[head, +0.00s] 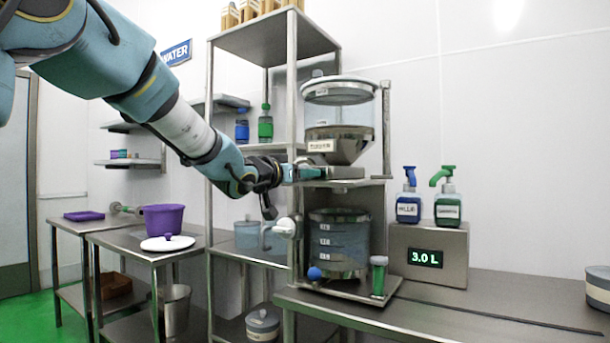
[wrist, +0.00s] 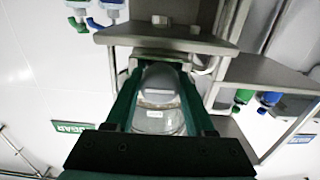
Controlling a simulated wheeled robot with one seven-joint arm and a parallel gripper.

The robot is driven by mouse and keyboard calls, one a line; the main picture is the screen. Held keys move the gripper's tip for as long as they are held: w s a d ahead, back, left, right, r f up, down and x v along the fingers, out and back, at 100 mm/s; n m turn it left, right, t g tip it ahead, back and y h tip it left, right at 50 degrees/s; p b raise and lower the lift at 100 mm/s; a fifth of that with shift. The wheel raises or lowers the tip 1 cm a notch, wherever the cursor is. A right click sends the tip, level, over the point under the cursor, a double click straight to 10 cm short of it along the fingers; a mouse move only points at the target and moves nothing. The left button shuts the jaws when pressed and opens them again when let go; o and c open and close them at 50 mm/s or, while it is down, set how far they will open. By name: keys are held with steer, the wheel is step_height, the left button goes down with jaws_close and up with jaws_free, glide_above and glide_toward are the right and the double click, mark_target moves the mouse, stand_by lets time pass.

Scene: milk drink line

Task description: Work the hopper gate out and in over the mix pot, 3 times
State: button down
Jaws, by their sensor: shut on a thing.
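The hopper (head: 338,148) is a clear drum with a steel cone and a label, mounted on the steel rack. Under its cone is the flat steel hopper gate (head: 345,172). My gripper (head: 303,174) reaches in from the left and is shut on the gate's handle. In the wrist view the handle (wrist: 160,58) lies across between the two dark green fingers, and the hopper (wrist: 160,115) shows between them. How far the gate is drawn out is hard to tell. The mix pot (head: 338,240), clear with volume marks and a steel base, stands below the gate.
A grey box reading 3.0 L (head: 428,257) stands right of the pot, with a blue bottle (head: 408,207) and a green bottle (head: 448,208) on top. Rack posts (head: 291,110) stand close to my gripper. A purple bucket (head: 163,218) is on the left table.

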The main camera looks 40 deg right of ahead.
steer(key=v, duration=0.5)
steer(key=shift+a+f, duration=0.1)
steer(key=shift+a, duration=0.15)
steer(key=shift+c, duration=1.5)
jaws_free()
steer(key=shift+s+a, duration=0.1)
steer(key=shift+a, duration=0.1)
steer(key=v, duration=1)
steer(key=shift+a+b, duration=0.3)
steer(key=shift+s, duration=0.1)
steer(key=shift+c, duration=0.2)
